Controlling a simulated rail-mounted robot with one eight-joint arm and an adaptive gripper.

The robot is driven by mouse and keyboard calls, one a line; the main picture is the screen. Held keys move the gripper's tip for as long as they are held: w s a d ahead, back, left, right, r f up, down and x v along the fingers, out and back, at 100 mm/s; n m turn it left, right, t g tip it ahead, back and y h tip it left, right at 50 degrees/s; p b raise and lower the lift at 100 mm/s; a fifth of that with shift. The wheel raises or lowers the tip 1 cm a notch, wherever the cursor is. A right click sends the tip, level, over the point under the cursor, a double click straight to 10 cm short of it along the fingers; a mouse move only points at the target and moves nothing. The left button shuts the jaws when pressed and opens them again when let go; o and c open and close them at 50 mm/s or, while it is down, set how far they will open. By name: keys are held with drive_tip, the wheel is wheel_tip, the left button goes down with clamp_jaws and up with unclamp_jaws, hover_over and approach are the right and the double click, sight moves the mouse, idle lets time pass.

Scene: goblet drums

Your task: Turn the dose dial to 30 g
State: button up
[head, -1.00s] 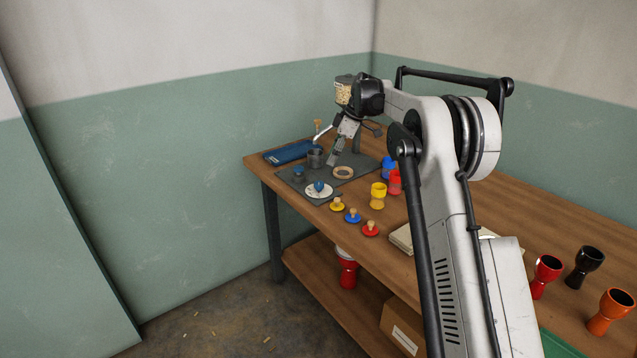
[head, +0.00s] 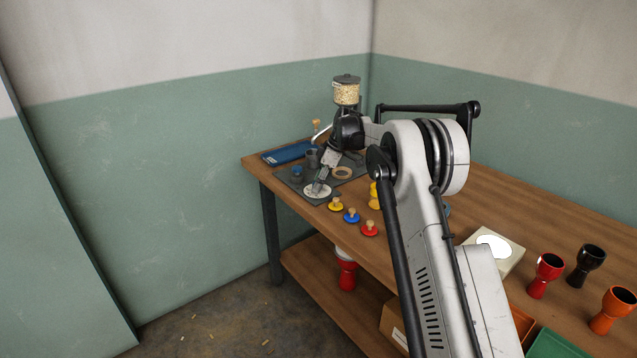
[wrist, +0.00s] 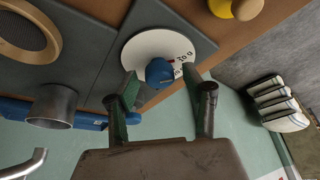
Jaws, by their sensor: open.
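The dose dial is a white disc (wrist: 148,45) on a grey plate, with a blue knob (wrist: 159,73) at its middle. Some print with a "g" shows on the disc's right side, but I cannot read the set value. In the head view the disc (head: 316,192) lies at the table's near left edge, and its knob is mostly hidden by my gripper (head: 318,187). My gripper is open above the dial. In the wrist view its fingertips (wrist: 160,77) stand left and right of the knob; I cannot tell whether they touch it.
A hopper of pale grains (head: 346,93) rises behind my arm. A metal cup (wrist: 52,106), a wooden ring (head: 342,172) and a blue tray (head: 287,152) are close by. Yellow, blue (head: 351,215) and red knobbed pieces line the front edge. Goblet drums (head: 546,272) stand far right.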

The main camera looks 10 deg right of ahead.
drive_tip(key=shift+c, duration=0.3)
drive_tip(key=c, duration=1)
drive_tip(key=shift+c, duration=0.2)
drive_tip(key=shift+m, duration=0.3)
drive_tip(key=m, duration=0.1)
drive_tip(key=m+t+h, duration=0.1)
drive_tip(key=m, duration=0.1)
drive_tip(key=shift+s+a+m+t, duration=0.1)
drive_tip(key=shift+m+t, duration=0.2)
drive_tip(key=m, duration=0.2)
drive_tip(key=m+t+h, duration=0.1)
drive_tip(key=m, duration=0.2)
drive_tip(key=shift+m+h+b, duration=0.3)
drive_tip(key=shift+b, duration=0.1)
drive_tip(key=m+h, duration=0.1)
drive_tip(key=m, duration=0.1)
drive_tip(key=m+h, duration=0.1)
drive_tip(key=m, duration=0.2)
drive_tip(key=shift+a+t, duration=0.15)
drive_tip(key=shift+t, duration=0.15)
drive_tip(key=shift+m+g+h, duration=0.4)
drive_tip(key=shift+m+h, duration=0.5)
drive_tip(key=shift+m, duration=1.6)
